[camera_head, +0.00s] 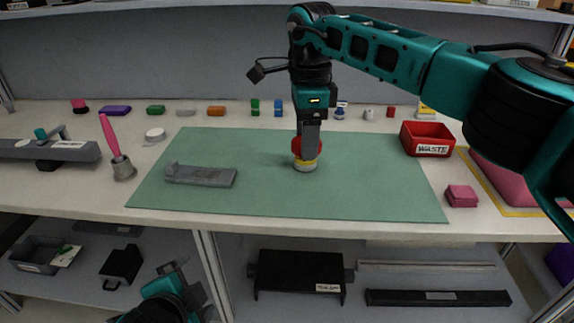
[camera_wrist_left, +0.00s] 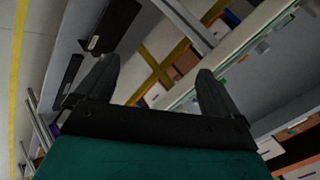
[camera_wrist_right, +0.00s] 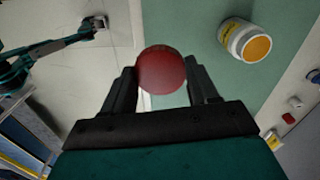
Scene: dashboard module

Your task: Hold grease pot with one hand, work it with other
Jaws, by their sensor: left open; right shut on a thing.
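The grease pot (camera_head: 304,166) is a small white jar with a yellow band, upright on the green mat (camera_head: 390,190). In the right wrist view the pot (camera_wrist_right: 236,38) is open on top and shows orange grease. My right gripper (camera_head: 308,150) is shut on a round red lid (camera_wrist_right: 161,72). In the head view the lid appears just above or in front of the pot; the right wrist view shows the two apart. My left gripper (camera_head: 178,272) is open and empty, low in front of the table. It also shows in the left wrist view (camera_wrist_left: 155,80).
A grey bracket (camera_head: 200,176) lies on the mat's left. A pink-handled brush (camera_head: 110,136) stands left of it. A red waste bin (camera_head: 427,138) and a pink block (camera_head: 461,196) are at right. Small coloured items line the back. The mat's right half is clear.

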